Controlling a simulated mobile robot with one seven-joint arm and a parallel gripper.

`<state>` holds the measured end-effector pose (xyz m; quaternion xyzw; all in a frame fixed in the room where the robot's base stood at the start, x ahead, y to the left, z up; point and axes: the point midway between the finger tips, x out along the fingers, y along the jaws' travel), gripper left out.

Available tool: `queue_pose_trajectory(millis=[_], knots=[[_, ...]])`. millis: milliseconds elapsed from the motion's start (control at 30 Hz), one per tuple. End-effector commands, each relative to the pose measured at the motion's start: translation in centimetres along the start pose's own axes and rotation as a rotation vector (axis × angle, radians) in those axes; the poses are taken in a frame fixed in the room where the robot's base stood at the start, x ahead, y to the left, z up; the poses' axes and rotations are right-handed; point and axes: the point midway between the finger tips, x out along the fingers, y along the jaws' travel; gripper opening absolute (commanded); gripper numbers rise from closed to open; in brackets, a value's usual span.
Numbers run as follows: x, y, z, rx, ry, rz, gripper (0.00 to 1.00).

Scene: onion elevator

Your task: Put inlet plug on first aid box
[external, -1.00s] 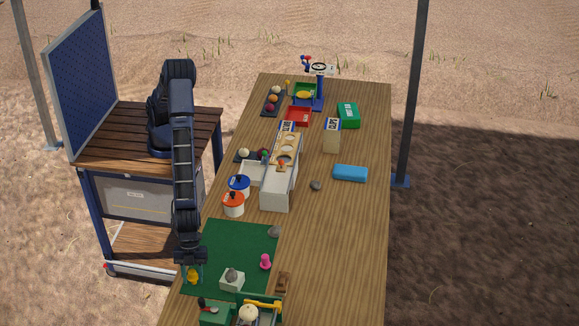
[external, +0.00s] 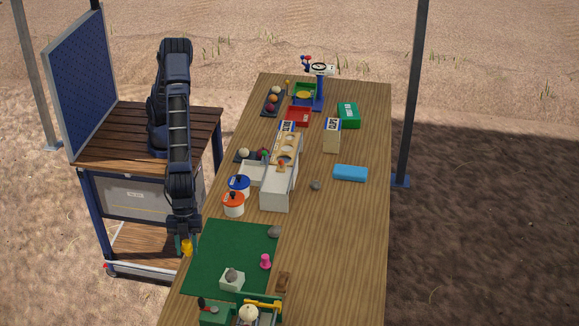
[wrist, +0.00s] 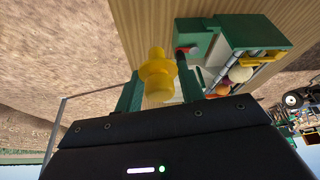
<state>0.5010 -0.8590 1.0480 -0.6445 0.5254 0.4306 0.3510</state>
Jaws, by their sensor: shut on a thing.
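The yellow inlet plug (external: 187,248) is held in my gripper (external: 184,243) near the table's left edge, beside the green mat. In the wrist view the plug (wrist: 157,75) shows a rounded knob and a wider flange between my two green fingers, so my gripper (wrist: 157,92) is shut on it. The first aid box (external: 348,115) appears to be the green box with white lettering at the far right of the table, well away from my gripper.
The green mat (external: 225,245) carries a pink piece (external: 265,261) and a grey-white block (external: 232,280). Orange (external: 233,205) and blue (external: 238,186) pots and a tall beige stand (external: 278,190) lie between.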

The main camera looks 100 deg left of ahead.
Motion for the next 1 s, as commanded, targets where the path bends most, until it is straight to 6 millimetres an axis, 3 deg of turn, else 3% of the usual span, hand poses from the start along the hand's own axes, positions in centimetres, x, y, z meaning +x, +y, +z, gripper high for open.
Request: queue_pose_trajectory(millis=[133,267,667,1000], knots=[[-0.2,-2.1,0.4,-0.026,0.0,-0.011,0.17],[-0.8,-6.4,1.4,-0.078,0.0,-0.033,0.17],[-3.9,-22.6,7.3,-0.288,-0.003,-0.12,0.17],[-7.6,-35.2,14.5,-0.467,-0.003,-0.193,0.17]])
